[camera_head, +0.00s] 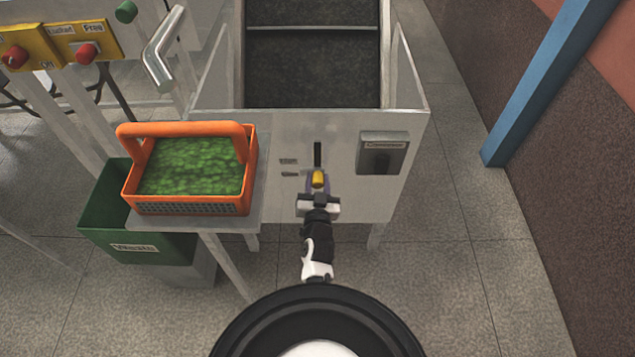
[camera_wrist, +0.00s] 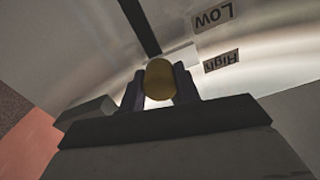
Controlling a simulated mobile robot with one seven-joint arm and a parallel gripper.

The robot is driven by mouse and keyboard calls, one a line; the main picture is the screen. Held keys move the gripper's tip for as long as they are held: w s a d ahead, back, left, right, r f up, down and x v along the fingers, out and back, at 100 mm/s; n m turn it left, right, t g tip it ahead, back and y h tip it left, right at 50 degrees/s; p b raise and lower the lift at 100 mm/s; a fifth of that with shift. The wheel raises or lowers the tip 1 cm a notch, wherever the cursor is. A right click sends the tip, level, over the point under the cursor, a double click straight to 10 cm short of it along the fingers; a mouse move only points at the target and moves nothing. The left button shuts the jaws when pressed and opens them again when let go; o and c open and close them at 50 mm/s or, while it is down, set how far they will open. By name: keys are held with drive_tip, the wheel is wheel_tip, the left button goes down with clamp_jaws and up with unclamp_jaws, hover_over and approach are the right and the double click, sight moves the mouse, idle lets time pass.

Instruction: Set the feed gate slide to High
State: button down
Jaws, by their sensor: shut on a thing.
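The yellow feed gate knob (camera_head: 318,179) stands out from the front of the grey machine, at a dark vertical slot (camera_head: 317,153). My gripper (camera_head: 318,188) is shut on the knob. In the wrist view the knob (camera_wrist: 159,79) sits between the two dark fingers, and the slot (camera_wrist: 138,25) runs away from it. The labels read upside down there: the High label (camera_wrist: 221,61) is close beside the knob and the Low label (camera_wrist: 213,15) is farther along the slot. The knob's base is partly hidden, so its exact setting is unclear.
An orange basket of green pieces (camera_head: 192,208) stands on a side shelf at left, above a green waste bin (camera_head: 150,248). A blue post (camera_head: 545,85) stands at right. The floor between is clear.

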wheel_tip(320, 180, up, 4)
drive_tip(key=shift+r+p, duration=0.1)
drive_tip(key=shift+p, duration=1)
drive_tip(key=shift+w, duration=0.1)
drive_tip(key=c, duration=1)
unclamp_jaws()
drive_tip(key=shift+f, duration=0.2)
drive_tip(key=shift+f, duration=0.1)
drive_tip(key=shift+s, duration=0.3)
